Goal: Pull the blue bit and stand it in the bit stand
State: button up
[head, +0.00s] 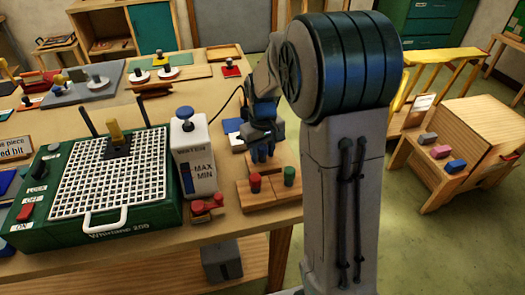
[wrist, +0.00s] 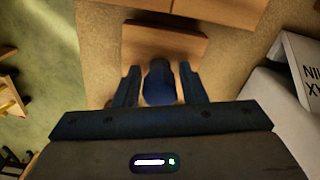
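My gripper (wrist: 158,78) points down, with one finger on each side of a blue piece (wrist: 160,85) that looks like the blue bit. The piece sits between the fingers, very close to both; contact is not clear. A wooden block (wrist: 165,45) lies under the fingertips. In the head view my gripper (head: 262,152) is behind the blocks with the red bit (head: 255,182) and green bit (head: 289,176). Those bits stand upright in the wooden blocks (head: 270,200). Whether the blue piece's lower end is in the block is hidden. I cannot tell which block is the bit stand.
A green machine with a white grid (head: 105,185) fills the table's left. The table's edge is close on the right, with floor beyond.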

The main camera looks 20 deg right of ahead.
aim_at(263, 147)
jog(key=shift+o, duration=1)
jog(key=shift+r, duration=0.1)
notch_tip(263, 147, up, 14)
jog(key=s+f+m+t, duration=0.1)
jog(key=s+f, duration=0.1)
jog(key=s, duration=0.8)
jog(key=s+f+m+t, duration=0.2)
jog(key=s+f, duration=0.1)
jog(key=s, duration=0.8)
jog(key=shift+a+f, duration=0.15)
jog(key=shift+f, duration=0.15)
